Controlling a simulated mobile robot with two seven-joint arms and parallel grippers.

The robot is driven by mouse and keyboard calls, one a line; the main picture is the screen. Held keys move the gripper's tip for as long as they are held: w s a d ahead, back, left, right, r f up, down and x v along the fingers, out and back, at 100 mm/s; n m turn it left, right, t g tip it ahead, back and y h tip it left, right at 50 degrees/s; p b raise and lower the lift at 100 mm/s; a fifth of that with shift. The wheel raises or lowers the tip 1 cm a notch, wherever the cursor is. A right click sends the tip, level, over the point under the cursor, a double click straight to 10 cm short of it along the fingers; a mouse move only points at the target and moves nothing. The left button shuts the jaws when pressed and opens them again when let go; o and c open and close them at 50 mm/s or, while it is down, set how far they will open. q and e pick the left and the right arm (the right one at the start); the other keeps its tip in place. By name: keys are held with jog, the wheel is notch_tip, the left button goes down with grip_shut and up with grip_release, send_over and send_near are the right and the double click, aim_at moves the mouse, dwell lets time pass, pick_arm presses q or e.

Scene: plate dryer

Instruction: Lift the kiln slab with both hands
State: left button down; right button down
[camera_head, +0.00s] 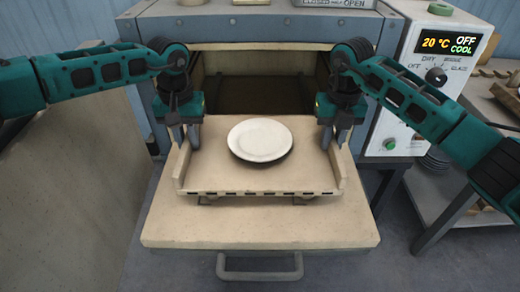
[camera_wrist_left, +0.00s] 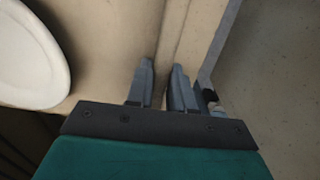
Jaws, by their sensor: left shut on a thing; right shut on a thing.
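The kiln slab (camera_head: 300,178) is a beige tray with raised side walls and a slotted front edge. It sits at the kiln's opening, above the lowered door, and a white plate (camera_head: 260,139) rests on it. My left gripper (camera_head: 186,143) is shut on the slab's left wall, and my right gripper (camera_head: 334,143) is shut on its right wall. In the left wrist view the fingers of my left gripper (camera_wrist_left: 162,80) straddle the slab's wall (camera_wrist_left: 172,35), with the plate (camera_wrist_left: 30,55) at the left. I cannot tell whether the slab touches the door.
The lowered kiln door (camera_head: 260,228) lies under the slab, with a handle (camera_head: 260,268) at its front. The dark kiln chamber (camera_head: 260,80) is behind. A control box (camera_head: 435,80) reading 20 °C, OFF and COOL stands right. A side table (camera_head: 450,190) is at right.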

pick_arm(q)
jog(key=shift+w+r, duration=0.1)
jog(key=shift+r, duration=0.1)
pick_arm(e)
jog(key=shift+w+r, duration=0.1)
jog(key=shift+r, duration=0.1)
dwell(0.5)
